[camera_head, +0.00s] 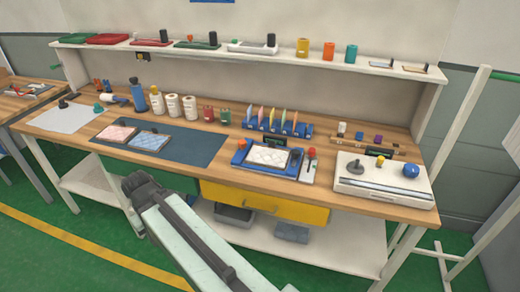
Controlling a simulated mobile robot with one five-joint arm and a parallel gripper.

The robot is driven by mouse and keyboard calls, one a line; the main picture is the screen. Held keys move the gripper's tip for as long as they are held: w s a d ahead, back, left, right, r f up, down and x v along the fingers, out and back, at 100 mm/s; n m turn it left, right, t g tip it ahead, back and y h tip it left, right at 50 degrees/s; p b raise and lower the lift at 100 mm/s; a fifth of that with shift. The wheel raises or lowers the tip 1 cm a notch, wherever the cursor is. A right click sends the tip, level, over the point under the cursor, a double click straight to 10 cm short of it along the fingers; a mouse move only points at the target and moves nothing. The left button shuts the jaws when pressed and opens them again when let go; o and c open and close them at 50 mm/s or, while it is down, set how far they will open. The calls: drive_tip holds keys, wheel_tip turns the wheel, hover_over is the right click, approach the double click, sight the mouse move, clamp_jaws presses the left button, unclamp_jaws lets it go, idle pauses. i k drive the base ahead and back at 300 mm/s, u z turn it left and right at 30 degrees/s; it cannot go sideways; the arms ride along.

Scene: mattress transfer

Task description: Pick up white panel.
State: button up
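A white quilted panel (268,157) lies flat in a blue tray (240,158) on the workbench, right of centre. It looks most like the white panel; a thin plain pale sheet (62,118) also lies at the bench's left end. My arm reaches up from the bottom of the picture. Its dark end, with my gripper (135,183), is in front of the bench's front edge, well left of the quilted panel and apart from it. The fingers are too unclear to tell open from shut.
A pink pad (116,133) and a blue pad (149,141) lie on a dark mat (195,145). Bottles, spools and several coloured upright pieces line the bench's back. A white scale-like box (385,190) stands at right. A yellow drawer (265,203) is below the front edge.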

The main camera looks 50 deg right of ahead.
sight(271, 157)
drive_tip(key=i, duration=1.25)
drive_tip(key=u, duration=0.1)
